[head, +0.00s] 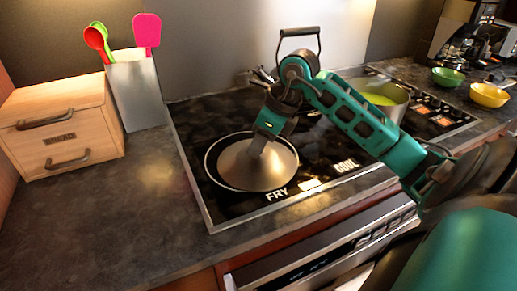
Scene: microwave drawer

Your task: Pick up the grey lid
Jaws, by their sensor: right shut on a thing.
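The grey lid (245,168) is a cone-shaped cover over a dark round pan with a pale rim (210,172) on the left front of the stove. My right gripper (262,145) comes down from above onto the top of the lid and is shut on it. The fingertips and the lid's knob are mostly hidden by the gripper body. I cannot tell whether the lid touches the pan or is slightly raised. My left gripper is not in view.
A pot with yellow-green contents (380,99) stands at the stove's back right, behind my right arm. A wooden bread box (60,127) and a utensil holder (138,93) stand left. Green (447,77) and yellow (489,95) bowls sit right.

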